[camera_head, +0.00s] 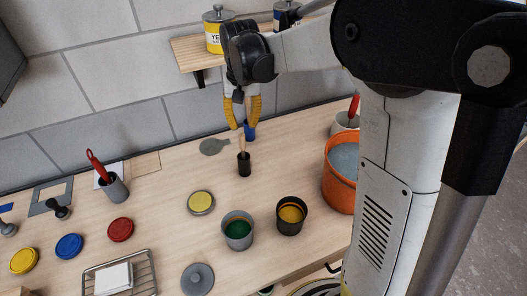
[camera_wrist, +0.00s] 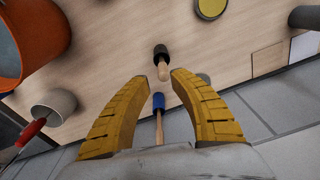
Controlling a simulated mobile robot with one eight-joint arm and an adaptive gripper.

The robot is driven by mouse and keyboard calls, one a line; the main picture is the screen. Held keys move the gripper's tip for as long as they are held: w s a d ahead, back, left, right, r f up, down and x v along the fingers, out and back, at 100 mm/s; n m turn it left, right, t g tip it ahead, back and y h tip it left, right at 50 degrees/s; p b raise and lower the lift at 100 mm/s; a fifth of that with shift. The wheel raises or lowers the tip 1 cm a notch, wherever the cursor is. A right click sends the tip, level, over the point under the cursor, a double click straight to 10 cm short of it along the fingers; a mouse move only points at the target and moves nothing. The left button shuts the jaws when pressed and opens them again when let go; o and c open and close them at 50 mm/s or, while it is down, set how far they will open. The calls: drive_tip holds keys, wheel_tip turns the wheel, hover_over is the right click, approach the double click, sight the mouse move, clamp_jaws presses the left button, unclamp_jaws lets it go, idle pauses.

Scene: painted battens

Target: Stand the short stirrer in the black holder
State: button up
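The black holder (camera_head: 244,168) stands on the table near the wall, and it also shows in the wrist view (camera_wrist: 161,49). A short wooden stirrer (camera_head: 242,145) stands upright in it; its rounded end points up in the wrist view (camera_wrist: 164,71). A blue holder or blue end (camera_head: 250,134) is just behind, with a wooden stick (camera_wrist: 159,128) rising from it; the fingers partly hide it. My gripper (camera_head: 243,110) is above and slightly behind the black holder, fingers pointing down and apart. Its fingers (camera_wrist: 161,75) touch nothing that I can see.
An orange bucket (camera_head: 338,187) and a pot with a red handle (camera_head: 346,121) stand at the right. A grey cup with a red tool (camera_head: 115,188) is at the left. A shelf (camera_head: 190,54) hangs behind.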

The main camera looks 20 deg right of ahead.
drive_tip(key=s+r+n+t, duration=0.1)
drive_tip(key=s+r+t, duration=0.1)
drive_tip(key=s, duration=0.8)
drive_tip(key=s+r+n+t, duration=0.1)
drive_tip(key=s+t, duration=0.3)
drive_tip(key=s, duration=0.7)
drive_tip(key=shift+s+r+n, duration=0.3)
drive_tip(key=shift+r, duration=0.55)
wheel_tip(320, 180, down, 11)
drive_tip(key=b, duration=1)
drive_tip(key=shift+r+b, duration=0.15)
drive_tip(key=shift+b, duration=0.2)
drive_tip(key=shift+a, duration=0.1)
